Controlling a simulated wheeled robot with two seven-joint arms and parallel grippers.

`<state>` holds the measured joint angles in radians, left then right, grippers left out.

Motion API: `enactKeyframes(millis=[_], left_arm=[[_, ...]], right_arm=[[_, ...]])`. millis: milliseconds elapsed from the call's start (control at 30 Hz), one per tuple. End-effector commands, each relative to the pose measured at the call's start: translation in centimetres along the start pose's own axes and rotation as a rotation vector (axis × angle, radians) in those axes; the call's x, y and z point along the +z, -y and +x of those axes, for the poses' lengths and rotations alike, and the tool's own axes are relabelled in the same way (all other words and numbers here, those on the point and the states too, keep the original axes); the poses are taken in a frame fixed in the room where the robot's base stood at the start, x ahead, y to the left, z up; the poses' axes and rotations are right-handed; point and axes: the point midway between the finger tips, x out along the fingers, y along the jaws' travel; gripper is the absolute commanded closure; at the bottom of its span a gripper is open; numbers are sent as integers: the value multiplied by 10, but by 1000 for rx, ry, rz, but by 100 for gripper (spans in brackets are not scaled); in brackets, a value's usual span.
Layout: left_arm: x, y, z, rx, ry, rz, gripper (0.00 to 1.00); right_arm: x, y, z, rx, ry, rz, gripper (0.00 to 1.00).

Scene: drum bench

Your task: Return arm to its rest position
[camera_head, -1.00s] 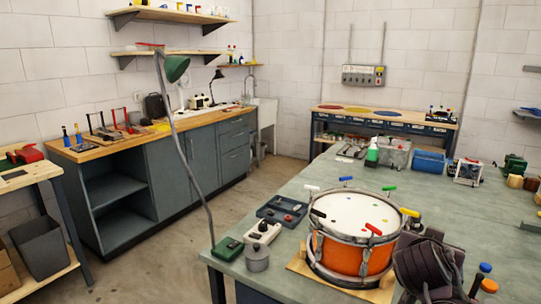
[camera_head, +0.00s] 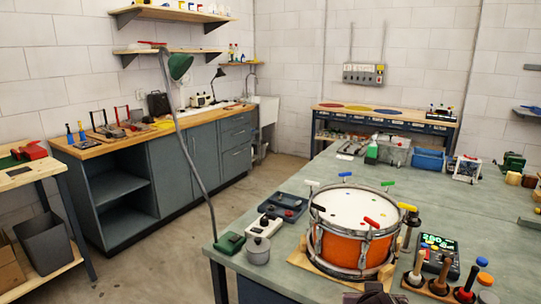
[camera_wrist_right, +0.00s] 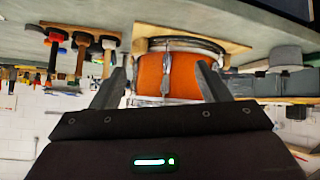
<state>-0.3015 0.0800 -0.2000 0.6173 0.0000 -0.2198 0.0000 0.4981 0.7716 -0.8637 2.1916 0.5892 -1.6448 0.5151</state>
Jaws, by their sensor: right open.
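My right gripper shows in the right wrist view (camera_wrist_right: 160,82); its two dark fingers are spread apart with nothing held between them. In that upside-down view the orange drum (camera_wrist_right: 168,75) shows behind the gap between the fingers. In the head view only a dark part of my right arm shows at the bottom edge, in front of the drum. The orange drum (camera_head: 345,248) stands upright on a wooden board (camera_head: 305,261) on the green bench. Colored T-handled keys stand around its rim. My left gripper is not in view.
Several mallets and brushes (camera_head: 440,275) stand in a wooden rack right of the drum, beside a dark device with a green display (camera_head: 440,252). A grey metal pot (camera_head: 257,250), a white box (camera_head: 265,227) and a dark tray (camera_head: 283,206) lie left.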

Motion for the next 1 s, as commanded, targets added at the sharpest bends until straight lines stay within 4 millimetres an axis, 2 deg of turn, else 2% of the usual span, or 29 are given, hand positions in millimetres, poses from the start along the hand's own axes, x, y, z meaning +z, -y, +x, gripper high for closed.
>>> enactKeyframes(millis=[33, 100, 267, 400, 500, 900, 1000], left_arm=[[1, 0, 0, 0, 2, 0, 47], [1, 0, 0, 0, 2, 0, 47], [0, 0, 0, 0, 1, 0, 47], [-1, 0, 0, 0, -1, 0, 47], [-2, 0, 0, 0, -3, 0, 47], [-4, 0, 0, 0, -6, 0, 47], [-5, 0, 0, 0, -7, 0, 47]], right_arm=[[22, 15, -4, -51, 49, -32, 31], [46, 30, -12, -117, 104, -79, 31], [100, 43, -28, -241, 224, -161, 31], [141, 36, -37, -300, 310, -205, 31], [163, 26, -41, -318, 356, -225, 31], [235, -17, -56, -328, 507, -281, 31], [250, -10, -33, -329, 516, -290, 31]])
